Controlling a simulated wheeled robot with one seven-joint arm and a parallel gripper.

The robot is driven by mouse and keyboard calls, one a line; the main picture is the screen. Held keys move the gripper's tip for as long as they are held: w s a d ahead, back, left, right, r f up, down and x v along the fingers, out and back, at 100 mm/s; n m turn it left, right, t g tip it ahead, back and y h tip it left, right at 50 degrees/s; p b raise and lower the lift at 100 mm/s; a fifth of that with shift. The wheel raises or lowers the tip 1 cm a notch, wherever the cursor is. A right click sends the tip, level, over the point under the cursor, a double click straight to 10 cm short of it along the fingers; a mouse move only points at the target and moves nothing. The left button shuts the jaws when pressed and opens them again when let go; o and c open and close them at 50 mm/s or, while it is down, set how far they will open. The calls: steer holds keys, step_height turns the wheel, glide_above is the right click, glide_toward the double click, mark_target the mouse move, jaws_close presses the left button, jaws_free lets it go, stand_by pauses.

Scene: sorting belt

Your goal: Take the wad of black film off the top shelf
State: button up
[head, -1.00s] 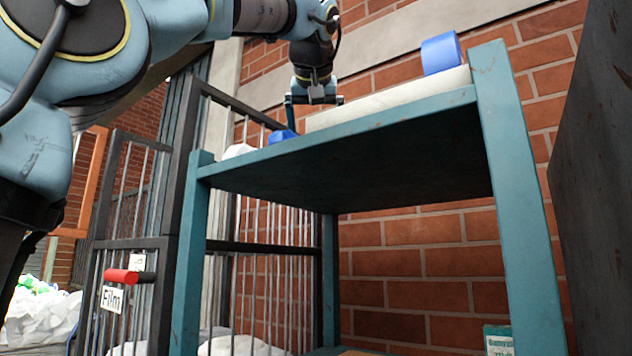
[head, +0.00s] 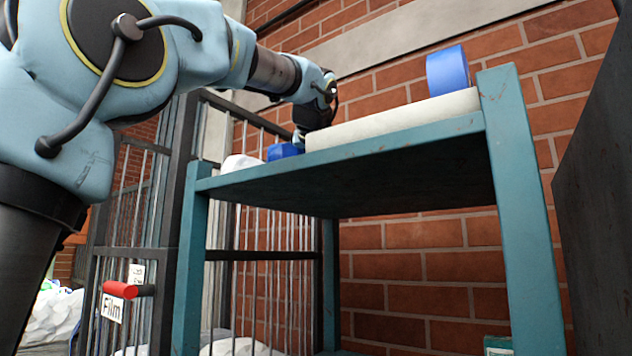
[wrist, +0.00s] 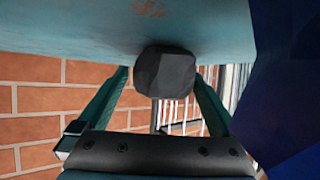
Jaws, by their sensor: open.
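The wad of black film (wrist: 165,73) is a dark, faceted lump at the shelf surface in the wrist view. My gripper (wrist: 160,80) is open, with one teal finger on each side of the wad. I cannot tell whether the fingers touch it. In the head view the top shelf (head: 350,160) is a teal board seen from below. The wad and my fingertips are hidden there behind the things on the shelf.
A blue block (head: 285,151) and a white lump (head: 240,162) lie near my wrist. A pale slab (head: 395,118) and a blue roll (head: 448,70) are further right. A barred cage with a Film sign (head: 112,307) stands left; a brick wall (head: 430,235) is behind.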

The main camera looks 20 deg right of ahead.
steer(key=c, duration=1.4)
steer(key=shift+o, duration=0.2)
step_height(320, 180, up, 9)
steer(key=shift+w+d, duration=0.1)
steer(key=shift+r, duration=0.4)
